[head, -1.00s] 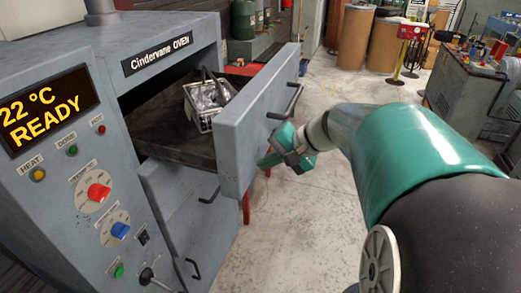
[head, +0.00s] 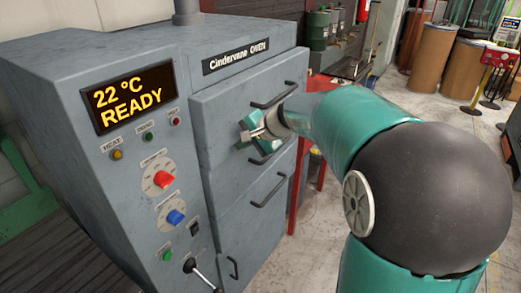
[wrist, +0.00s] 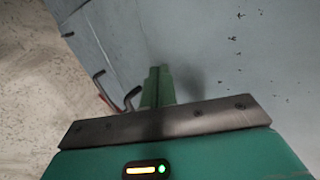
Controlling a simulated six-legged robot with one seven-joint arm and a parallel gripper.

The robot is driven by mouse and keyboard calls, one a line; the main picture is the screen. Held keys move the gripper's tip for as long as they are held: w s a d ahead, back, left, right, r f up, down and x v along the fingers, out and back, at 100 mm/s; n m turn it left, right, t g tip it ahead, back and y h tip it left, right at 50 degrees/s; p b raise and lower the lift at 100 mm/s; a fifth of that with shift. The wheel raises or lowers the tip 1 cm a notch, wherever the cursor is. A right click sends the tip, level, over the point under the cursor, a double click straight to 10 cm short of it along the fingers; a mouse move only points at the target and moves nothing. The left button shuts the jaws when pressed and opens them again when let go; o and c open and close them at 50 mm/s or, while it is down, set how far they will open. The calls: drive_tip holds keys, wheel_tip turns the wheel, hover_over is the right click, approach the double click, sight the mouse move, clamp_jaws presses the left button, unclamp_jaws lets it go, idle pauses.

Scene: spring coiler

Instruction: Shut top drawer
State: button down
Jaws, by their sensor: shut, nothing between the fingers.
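The top drawer (head: 225,112) of the grey oven (head: 135,62) shows in the head view as a flat front under the name plate. It looks flush with the oven body, with no gap that I can see. Its bar handle (head: 273,95) is near the upper edge. My gripper (head: 243,136) is shut and empty, with its fingertips at or very near the drawer front, below and left of that handle. In the wrist view the closed green fingers (wrist: 158,85) point at the grey front; contact cannot be told. The basket inside the drawer is hidden.
Lower handles (head: 268,190) stick out below my gripper. The control panel with a lit display (head: 134,97) and a lever (head: 200,272) is at left. A red stand (head: 321,90) is beside the oven.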

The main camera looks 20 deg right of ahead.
drive_tip(key=shift+w+a+r, duration=0.1)
drive_tip(key=shift+w+a, duration=0.5)
drive_tip(key=shift+w, duration=0.05)
drive_tip(key=shift+w+a+r, duration=0.1)
drive_tip(key=shift+a, duration=0.05)
